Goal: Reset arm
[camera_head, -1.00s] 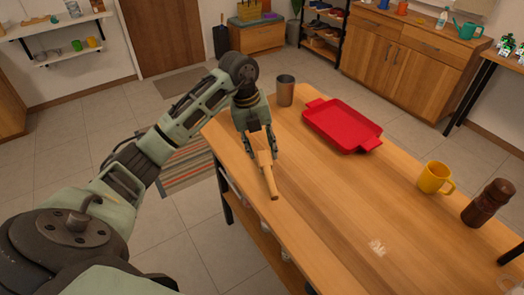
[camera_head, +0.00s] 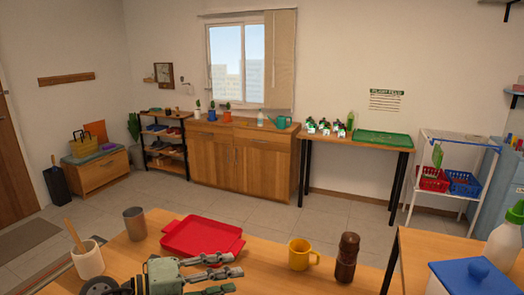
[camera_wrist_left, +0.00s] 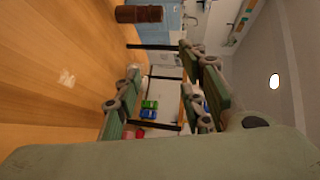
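My left gripper (camera_head: 208,274) is low in the head view, in front of the red tray, with its fingers spread and nothing between them. The left wrist view also shows its two fingers (camera_wrist_left: 160,98) apart and empty. My right gripper is not in view. A white cup (camera_head: 88,262) stands at the left of the wooden table, with a wooden stick (camera_head: 74,236) leaning out of it. The left gripper is to the right of the cup and apart from it.
On the table are a metal cup (camera_head: 135,224), a red tray (camera_head: 203,238), a yellow mug (camera_head: 300,254) and a brown grinder (camera_head: 347,257). The grinder also shows in the left wrist view (camera_wrist_left: 139,14). A blue-lidded container (camera_head: 470,278) and white bottle (camera_head: 503,242) stand at right.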

